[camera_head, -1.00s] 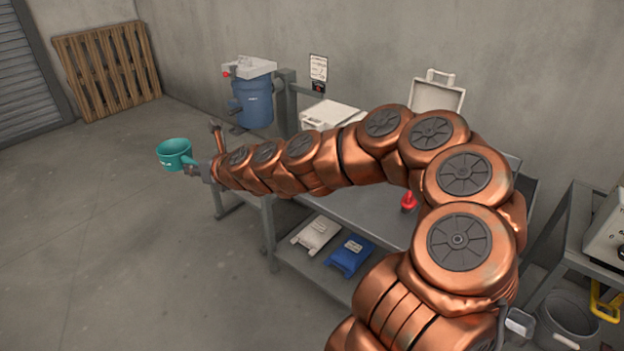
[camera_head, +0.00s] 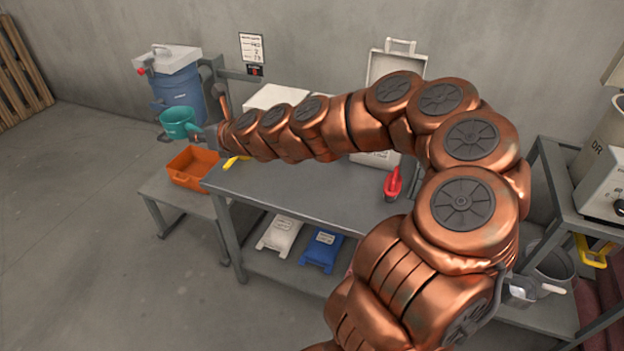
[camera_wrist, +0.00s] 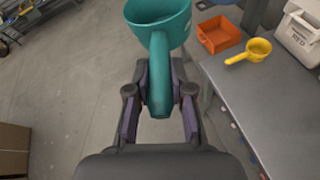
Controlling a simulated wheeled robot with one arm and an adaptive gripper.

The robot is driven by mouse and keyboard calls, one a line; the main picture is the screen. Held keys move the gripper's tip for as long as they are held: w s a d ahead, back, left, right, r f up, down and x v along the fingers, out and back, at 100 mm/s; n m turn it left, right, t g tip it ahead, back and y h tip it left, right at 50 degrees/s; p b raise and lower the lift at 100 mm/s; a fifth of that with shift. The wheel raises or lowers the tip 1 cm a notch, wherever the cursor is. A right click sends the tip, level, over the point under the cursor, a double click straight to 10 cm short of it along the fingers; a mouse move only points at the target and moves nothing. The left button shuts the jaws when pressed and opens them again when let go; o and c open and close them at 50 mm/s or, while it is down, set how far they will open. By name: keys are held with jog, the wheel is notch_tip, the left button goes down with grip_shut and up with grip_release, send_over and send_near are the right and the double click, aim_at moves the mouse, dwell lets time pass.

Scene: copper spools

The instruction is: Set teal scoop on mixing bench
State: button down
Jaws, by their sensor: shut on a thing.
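The teal scoop (camera_head: 177,124) is held out in the air at the end of my arm, above and left of the bench. In the wrist view the scoop (camera_wrist: 160,30) has its cup pointing away, and its handle lies between the fingers. My gripper (camera_wrist: 160,105) is shut on that handle. In the head view my gripper (camera_head: 205,137) is small and partly hidden by my arm. The grey bench (camera_head: 290,190), likely the mixing bench, stands below my arm. Its top also shows in the wrist view (camera_wrist: 265,100).
An orange bin (camera_head: 192,168) sits on a low stand left of the bench. A yellow scoop (camera_wrist: 250,50) and a red scoop (camera_head: 392,184) lie on the bench. White cases stand at its back. A blue mixer (camera_head: 178,98) stands behind left. The bench's front left is clear.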

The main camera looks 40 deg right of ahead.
jog(key=shift+m+h, duration=0.4)
jog(key=s+d+f+b, duration=0.6)
jog(key=d+f+b, duration=0.4)
jog(key=b, duration=0.1)
jog(key=s+d+f+b, duration=0.6)
jog(key=d+f+b, duration=0.3)
jog(key=d+b, duration=0.1)
jog(key=s+d+f+b, duration=0.6)
jog(key=d+f+b, duration=0.4)
jog(key=b, duration=0.2)
jog(key=shift+s+d+f, duration=0.1)
jog(key=shift+d+f, duration=0.2)
jog(key=shift+d, duration=0.05)
jog(key=shift+s+d+f+b, duration=0.15)
jog(key=shift+s+d+b, duration=0.15)
jog(key=shift+s+b, duration=0.25)
jog(key=b, duration=0.2)
send_over(323, 196)
jog(key=s, duration=0.2)
jog(key=shift+w+a+f, duration=0.1)
jog(key=shift+w+f, duration=0.1)
jog(key=shift+f, duration=0.5)
jog(key=shift+w, duration=0.6)
jog(key=shift+w+f+b, duration=0.1)
jog(key=shift+f+b, duration=0.8)
jog(key=shift+f, duration=0.85)
